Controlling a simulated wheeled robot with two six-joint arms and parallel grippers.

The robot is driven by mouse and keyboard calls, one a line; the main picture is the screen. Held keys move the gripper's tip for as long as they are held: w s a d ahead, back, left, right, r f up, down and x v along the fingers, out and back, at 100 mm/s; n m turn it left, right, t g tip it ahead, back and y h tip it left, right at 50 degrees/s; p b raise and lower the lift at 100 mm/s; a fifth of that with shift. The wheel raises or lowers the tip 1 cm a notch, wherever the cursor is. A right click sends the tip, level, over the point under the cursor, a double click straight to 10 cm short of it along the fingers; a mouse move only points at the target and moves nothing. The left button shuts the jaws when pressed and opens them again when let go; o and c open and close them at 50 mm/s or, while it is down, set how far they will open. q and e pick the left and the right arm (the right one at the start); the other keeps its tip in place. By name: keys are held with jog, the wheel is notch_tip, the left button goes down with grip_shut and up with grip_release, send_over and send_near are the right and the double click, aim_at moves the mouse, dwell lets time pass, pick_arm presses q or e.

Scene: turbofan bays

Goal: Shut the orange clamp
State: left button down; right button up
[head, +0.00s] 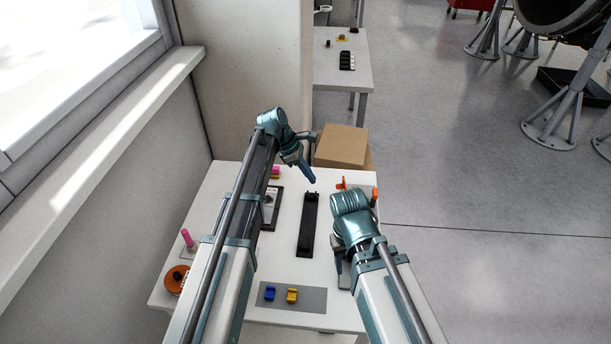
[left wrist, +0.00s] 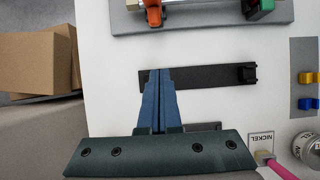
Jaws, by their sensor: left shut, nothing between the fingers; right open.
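The orange clamp (head: 343,183) stands on a grey plate at the right side of the white table. Its orange handle also shows at the top of the left wrist view (left wrist: 153,13). A green part (left wrist: 264,8) sits on the same plate. Whether the clamp is open or shut is not clear. My left gripper (head: 313,181) is shut and empty, to the left of the clamp and apart from it. In the left wrist view its fingers (left wrist: 157,75) lie over a black bar. My right gripper (head: 343,280) is open, mostly hidden under its own wrist, nearer than the clamp.
The long black bar (head: 310,225) lies mid-table. A grey mat (head: 316,303) holds a blue and a yellow block at the front. A pink-handled tool (head: 187,238) and an orange round item (head: 175,280) are at left. A cardboard box (head: 341,146) stands beyond the table.

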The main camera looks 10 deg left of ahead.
pick_arm(q)
jog(key=b+x, duration=0.3)
jog(key=x, duration=0.1)
jog(key=shift+f, duration=0.35)
pick_arm(e)
notch_tip(320, 180, down, 4)
jog(key=shift+f, duration=0.1)
jog(key=shift+r+p, duration=0.8)
jog(key=shift+r, duration=0.1)
pick_arm(q)
jog(key=d, duration=0.1)
jog(key=d+r, duration=0.2)
jog(key=shift+d, duration=0.4)
jog(key=shift+d+r+y+p, duration=0.15)
jog(key=shift+d+y+p, duration=0.1)
jog(key=shift+y+p, duration=0.25)
pick_arm(e)
jog(key=shift+r, duration=0.55)
pick_arm(q)
jog(key=shift+d+r+p, duration=0.1)
jog(key=shift+r+p, duration=0.05)
jog(key=shift+p, duration=0.3)
pick_arm(e)
jog(key=shift+r, duration=0.35)
